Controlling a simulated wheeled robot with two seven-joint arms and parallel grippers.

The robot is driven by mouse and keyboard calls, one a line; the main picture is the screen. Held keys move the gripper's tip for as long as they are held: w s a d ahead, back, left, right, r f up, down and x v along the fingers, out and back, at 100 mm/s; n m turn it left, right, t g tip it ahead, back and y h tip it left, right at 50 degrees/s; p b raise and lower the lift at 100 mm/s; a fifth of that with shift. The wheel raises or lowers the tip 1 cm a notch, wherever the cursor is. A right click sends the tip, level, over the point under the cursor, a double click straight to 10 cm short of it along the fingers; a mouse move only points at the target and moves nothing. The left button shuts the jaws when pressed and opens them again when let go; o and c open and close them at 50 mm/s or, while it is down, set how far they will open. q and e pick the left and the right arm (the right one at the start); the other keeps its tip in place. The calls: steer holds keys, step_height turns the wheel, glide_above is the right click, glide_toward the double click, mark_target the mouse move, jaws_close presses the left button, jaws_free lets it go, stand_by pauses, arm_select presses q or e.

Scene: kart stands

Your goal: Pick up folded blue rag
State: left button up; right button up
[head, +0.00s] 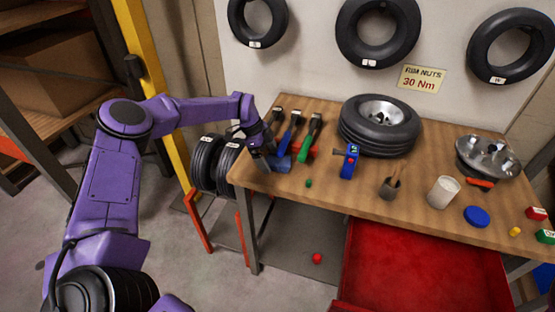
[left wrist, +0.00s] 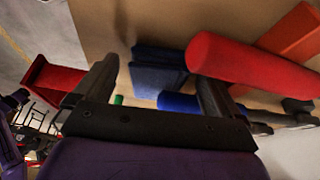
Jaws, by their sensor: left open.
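The folded blue rag (head: 281,163) lies on the near left part of the wooden workbench (head: 335,185). In the left wrist view the rag (left wrist: 158,72) shows as a dark blue folded piece beyond the space between my fingers. My left gripper (head: 263,158) is at the bench's left end, close beside the rag, and partly hides it. In the left wrist view the left gripper (left wrist: 155,88) has its fingers spread with nothing clearly held between them. I cannot tell whether a finger touches the rag. My right gripper is out of view.
A red cylinder (left wrist: 245,65) lies close to one finger. Tools with blue (head: 289,139) and green handles (head: 308,145) lie behind the rag. A blue device (head: 349,163), a wheel (head: 378,130) and a cup (head: 390,188) stand farther right. Tyres (head: 207,163) stand left of the bench.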

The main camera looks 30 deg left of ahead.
arm_select(q)
steer(key=c, duration=1.1)
